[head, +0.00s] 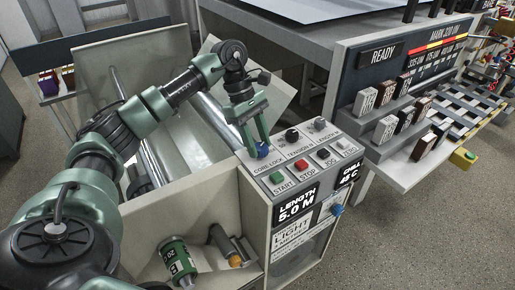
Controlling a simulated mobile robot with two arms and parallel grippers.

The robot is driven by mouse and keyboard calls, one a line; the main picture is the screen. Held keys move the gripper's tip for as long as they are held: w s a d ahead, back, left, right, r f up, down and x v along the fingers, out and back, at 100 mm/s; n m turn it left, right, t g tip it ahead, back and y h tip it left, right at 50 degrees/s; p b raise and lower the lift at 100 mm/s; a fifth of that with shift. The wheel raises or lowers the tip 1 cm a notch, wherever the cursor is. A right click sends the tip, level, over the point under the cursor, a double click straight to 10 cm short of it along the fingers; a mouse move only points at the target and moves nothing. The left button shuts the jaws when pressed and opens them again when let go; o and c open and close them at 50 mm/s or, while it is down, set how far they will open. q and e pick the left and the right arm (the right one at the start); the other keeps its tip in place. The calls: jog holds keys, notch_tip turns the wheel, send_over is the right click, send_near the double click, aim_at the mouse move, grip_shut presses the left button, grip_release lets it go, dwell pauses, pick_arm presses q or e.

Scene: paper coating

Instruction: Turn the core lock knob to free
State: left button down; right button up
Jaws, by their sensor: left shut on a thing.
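The core lock knob (263,150) is blue and sits at the back left of the machine's control panel, beside the CORE LOCK label. My left gripper (259,147) comes down onto it from above, with its green fingers shut on the knob. The fingers hide much of the knob, so I cannot tell which way it is turned. My right gripper is not in view.
The panel (310,165) also carries a black tension knob (292,135), a grey length knob (320,124), a green START button (277,178) and a red STOP button (301,165). An open bin below holds a green-banded cylinder (177,258). A sample rack (395,120) stands right.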

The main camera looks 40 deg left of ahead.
pick_arm(q)
jog(key=m+g+b, duration=0.1)
jog(key=m, duration=0.1)
jog(key=shift+w+f+m, duration=0.1)
jog(key=shift+w+m, duration=0.05)
jog(key=shift+m, duration=0.25)
jog(key=shift+d+m+g+y+b, duration=0.1)
jog(key=shift+m+g+y+b, duration=0.55)
jog(key=shift+m, duration=0.75)
jog(key=shift+h, duration=0.25)
jog(key=c, duration=0.9)
grip_release()
jog(key=shift+o, duration=0.2)
jog(key=shift+w+r, duration=0.1)
jog(key=shift+r, duration=0.1)
jog(key=p+v, duration=0.1)
jog(key=v, duration=0.6)
jog(key=shift+r, duration=0.25)
